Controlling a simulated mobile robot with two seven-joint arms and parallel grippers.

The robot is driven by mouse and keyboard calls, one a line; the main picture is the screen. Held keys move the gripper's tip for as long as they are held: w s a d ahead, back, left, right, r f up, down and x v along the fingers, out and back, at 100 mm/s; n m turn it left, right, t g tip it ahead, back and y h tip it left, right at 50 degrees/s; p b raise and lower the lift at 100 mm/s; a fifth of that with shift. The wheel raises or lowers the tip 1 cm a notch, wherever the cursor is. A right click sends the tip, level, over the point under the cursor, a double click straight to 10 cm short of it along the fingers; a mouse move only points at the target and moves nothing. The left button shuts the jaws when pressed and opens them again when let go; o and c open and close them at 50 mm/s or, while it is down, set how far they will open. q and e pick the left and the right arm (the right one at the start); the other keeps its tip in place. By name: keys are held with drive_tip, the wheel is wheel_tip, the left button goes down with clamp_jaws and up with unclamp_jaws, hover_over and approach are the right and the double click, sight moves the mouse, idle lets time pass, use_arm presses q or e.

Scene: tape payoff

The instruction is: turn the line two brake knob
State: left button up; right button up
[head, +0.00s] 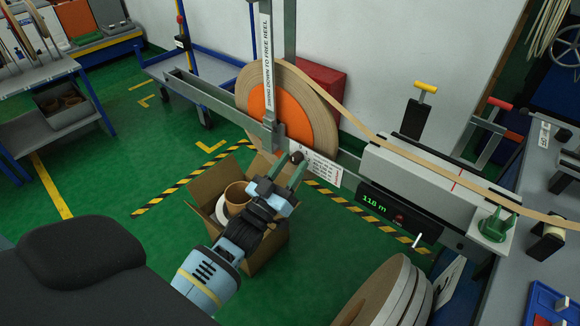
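A small dark knob (297,157) sits at the reel's lower front, on the grey rail beside a white printed label (322,169). I take it for the brake knob; its marking is too small to read. My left gripper (284,170) reaches up from the lower left, with its fingers apart and the tips close to the knob. I cannot tell whether a finger touches it. Behind is a tape reel (320,110) with an orange centre (290,118). A grey upright arm (266,60) labelled "swing down to free reel" crosses the reel's front. My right gripper is out of view.
A cardboard box (212,188) with rolls stands on the floor below my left gripper. A display (375,203) reads 118 m, right of the label. Tan tape (440,165) runs over a white housing (400,178). More reels (385,290) stand at bottom right.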

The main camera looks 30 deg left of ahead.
use_arm(q)
drive_tip(key=c, duration=0.8)
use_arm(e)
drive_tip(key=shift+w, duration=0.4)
use_arm(q)
drive_tip(key=shift+m, duration=0.3)
